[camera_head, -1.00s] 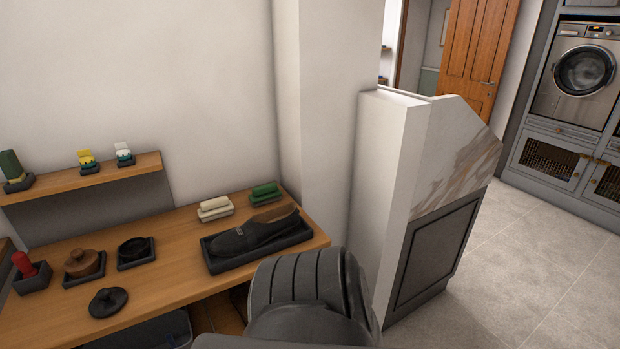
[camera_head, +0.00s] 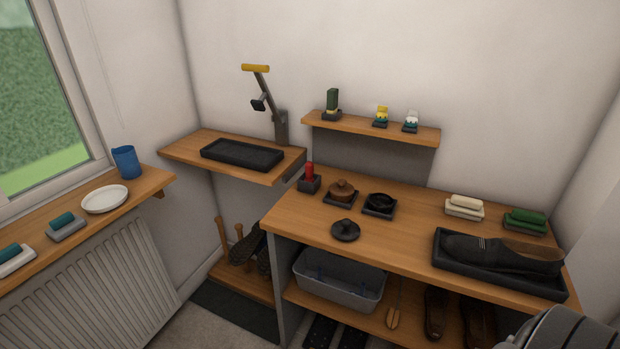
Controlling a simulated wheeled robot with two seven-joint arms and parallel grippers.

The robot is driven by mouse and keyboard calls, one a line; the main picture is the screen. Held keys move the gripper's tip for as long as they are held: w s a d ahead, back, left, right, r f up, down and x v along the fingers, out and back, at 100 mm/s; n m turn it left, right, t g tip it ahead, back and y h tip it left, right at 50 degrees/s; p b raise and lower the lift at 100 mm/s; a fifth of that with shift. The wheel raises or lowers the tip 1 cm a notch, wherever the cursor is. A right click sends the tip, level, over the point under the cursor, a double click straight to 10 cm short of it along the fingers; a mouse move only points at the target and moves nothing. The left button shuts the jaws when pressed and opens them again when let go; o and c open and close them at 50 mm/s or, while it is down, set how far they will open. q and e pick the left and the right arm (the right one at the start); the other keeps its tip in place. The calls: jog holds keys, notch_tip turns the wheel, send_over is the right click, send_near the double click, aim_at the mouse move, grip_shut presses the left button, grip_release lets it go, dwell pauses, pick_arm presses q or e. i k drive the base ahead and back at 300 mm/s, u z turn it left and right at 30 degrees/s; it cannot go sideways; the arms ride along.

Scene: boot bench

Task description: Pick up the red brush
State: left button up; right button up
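A red upright object (camera_head: 309,171), likely the red brush, stands in a small dark holder (camera_head: 309,185) at the back left of the wooden bench (camera_head: 385,232). Its lower part is hidden in the holder. Neither of my grippers shows in the head view. Only a dark grey part of my own body shows at the lower right corner, well away from the red object.
Beside the holder are a brown lidded pot (camera_head: 342,191), a black tin (camera_head: 380,203) and a black lid (camera_head: 345,230). A black tray (camera_head: 437,262) with a shoe (camera_head: 500,252) fills the right. A wall shelf (camera_head: 372,131) hangs above. Bare wood lies along the front left.

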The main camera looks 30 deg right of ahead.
aim_at(309, 165)
jog(key=z, duration=3.6)
jog(key=i, duration=1.3)
jog(key=u, duration=2.3)
